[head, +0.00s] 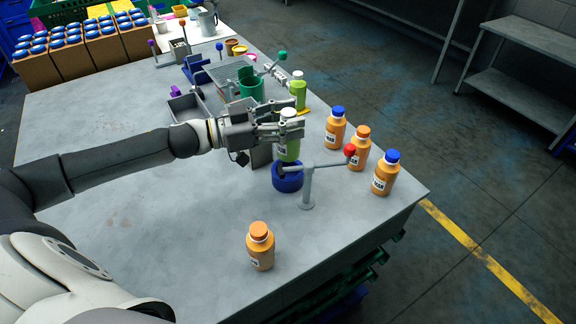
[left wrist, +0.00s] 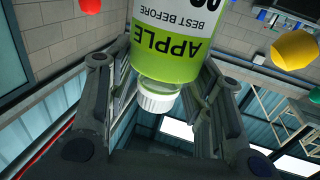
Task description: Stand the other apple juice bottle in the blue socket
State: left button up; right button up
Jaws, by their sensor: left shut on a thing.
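My left gripper (head: 283,130) is shut on a green apple juice bottle (head: 289,149) with a white cap. It holds the bottle near its top, upright, above the blue socket (head: 287,178). Whether the bottle's base is inside the socket or just over it is hard to tell. In the left wrist view the bottle (left wrist: 175,50) shows its "APPLE" label between the fingers (left wrist: 160,105). Another green bottle with a white cap (head: 298,92) stands farther back on the table. My right gripper is not in view.
A grey post with a red-knobbed lever (head: 308,182) stands beside the socket. Several orange bottles stand at the right, one (head: 260,248) in front. A green cup (head: 251,86) and grey tray (head: 187,108) lie behind. The table's (head: 130,240) left front is clear.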

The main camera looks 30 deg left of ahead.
aim_at(288, 148)
pick_arm(q)
notch_tip(288, 148, down, 8)
jog(key=shift+f+p, duration=0.1)
jog(key=shift+p, duration=0.3)
jog(key=o, duration=1.5)
jog(key=shift+f, duration=0.1)
jog(key=shift+s, duration=0.1)
jog(key=v, duration=1.2)
jog(key=shift+r, duration=0.2)
